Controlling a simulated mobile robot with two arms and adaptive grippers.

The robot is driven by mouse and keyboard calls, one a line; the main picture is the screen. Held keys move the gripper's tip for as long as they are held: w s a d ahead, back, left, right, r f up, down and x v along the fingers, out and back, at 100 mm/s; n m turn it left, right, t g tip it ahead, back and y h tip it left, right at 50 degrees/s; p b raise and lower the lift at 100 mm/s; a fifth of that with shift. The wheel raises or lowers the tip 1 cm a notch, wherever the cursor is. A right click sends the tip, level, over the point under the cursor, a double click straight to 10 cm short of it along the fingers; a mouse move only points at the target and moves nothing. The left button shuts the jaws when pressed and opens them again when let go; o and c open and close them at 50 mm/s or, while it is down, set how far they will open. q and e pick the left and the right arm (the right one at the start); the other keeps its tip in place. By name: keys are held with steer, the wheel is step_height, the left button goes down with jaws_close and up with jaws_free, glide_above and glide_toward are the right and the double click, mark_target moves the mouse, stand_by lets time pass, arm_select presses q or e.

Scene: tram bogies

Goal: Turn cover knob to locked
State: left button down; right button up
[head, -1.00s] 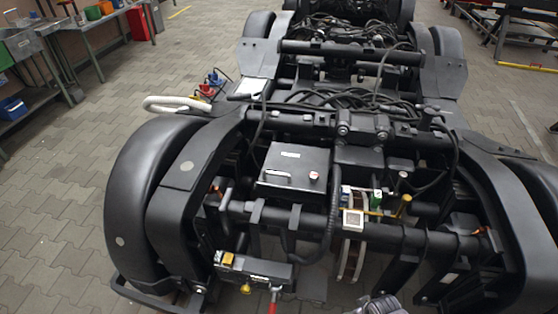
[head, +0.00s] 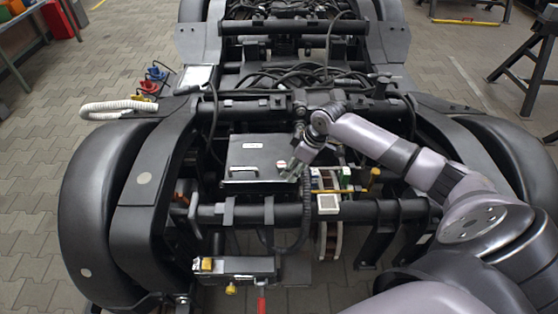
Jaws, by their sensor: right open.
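The cover is the dark lid of a box (head: 252,177) in the middle of the bogie, with a handle along its front left and a pale label on top. The cover knob (head: 281,165), small and pale with a red mark, sits at the lid's right side. My right gripper (head: 289,171) is open, its fingertips close beside the knob on its right. I cannot tell whether they touch it, and the knob's exact turn is too small to read. My left gripper is out of view.
Black cables and hoses (head: 291,78) lie behind the box. A yellow-handled valve (head: 347,191) and a small white-faced gauge (head: 328,204) stand to the right, below my arm. A red-handled lever (head: 262,304) is at the front. Paved floor lies left of the bogie.

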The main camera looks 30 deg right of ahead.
glide_toward(281, 164)
steer(key=x, duration=0.8)
steer(key=shift+f, duration=0.3)
steer(key=shift+c, duration=0.5)
jaws_close()
